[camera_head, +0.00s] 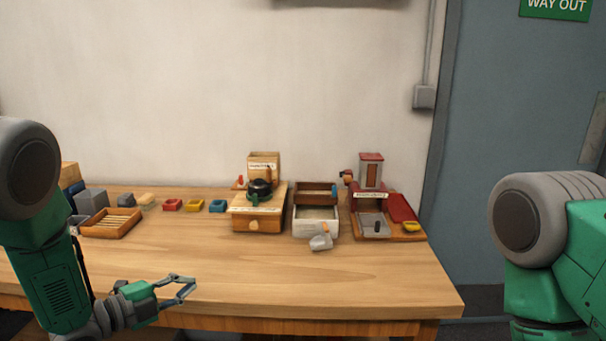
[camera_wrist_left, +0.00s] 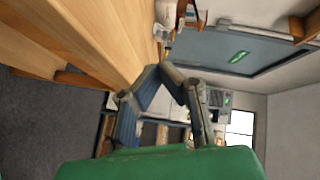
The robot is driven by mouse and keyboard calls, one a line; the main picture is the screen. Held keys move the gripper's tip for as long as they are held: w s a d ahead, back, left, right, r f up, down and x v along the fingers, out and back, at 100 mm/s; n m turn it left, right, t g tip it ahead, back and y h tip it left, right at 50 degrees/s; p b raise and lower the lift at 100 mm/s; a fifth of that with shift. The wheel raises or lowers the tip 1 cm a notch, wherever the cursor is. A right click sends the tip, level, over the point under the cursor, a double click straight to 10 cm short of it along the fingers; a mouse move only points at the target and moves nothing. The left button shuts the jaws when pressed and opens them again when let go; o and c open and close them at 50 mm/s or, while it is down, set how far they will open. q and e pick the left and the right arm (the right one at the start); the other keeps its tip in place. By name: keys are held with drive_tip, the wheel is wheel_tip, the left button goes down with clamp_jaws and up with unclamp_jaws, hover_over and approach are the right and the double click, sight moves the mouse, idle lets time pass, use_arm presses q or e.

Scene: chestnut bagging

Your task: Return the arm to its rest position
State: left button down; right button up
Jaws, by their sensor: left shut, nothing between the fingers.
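My left arm comes in from the left in the head view. Its gripper (camera_head: 186,287) is over or at the front edge of the wooden table, pointing right, with nothing held. In the left wrist view the fingertips of my left gripper (camera_wrist_left: 164,70) meet and are shut on nothing. My right arm shows at the right edge of the head view, only its upper green and grey links; its gripper is out of the picture.
The wooden table (camera_head: 300,285) is clear along its front half. Along its back stand a slatted wooden tray (camera_head: 112,223), small coloured trays, a wooden box with a dark pot (camera_head: 259,188), a white box (camera_head: 316,222), a scoop-like grey thing (camera_head: 321,242) and a red-topped stand (camera_head: 371,170).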

use_arm(q)
drive_tip(key=s+a+f+n+g+y+b, duration=0.15)
drive_tip(key=s+f+n+y, duration=0.25)
drive_tip(key=s+f+n, duration=0.45)
drive_tip(key=s+a+f+n+g+y+b, duration=0.15)
drive_tip(key=s+f+n+y+b, duration=0.35)
drive_tip(key=f, duration=0.7)
drive_tip(key=s+f+n+g+y+b, duration=0.1)
drive_tip(key=s+f+n+g, duration=0.3)
drive_tip(key=s, duration=0.9)
drive_tip(key=s+f+n+g+y, duration=0.1)
drive_tip(key=s+f+n+g, duration=0.3)
drive_tip(key=s, duration=0.8)
drive_tip(key=shift+s+a+f+n+g+b, duration=0.3)
drive_tip(key=shift+s+n+b, duration=0.05)
drive_tip(key=shift+s+n, duration=0.1)
drive_tip(key=shift+w, duration=0.2)
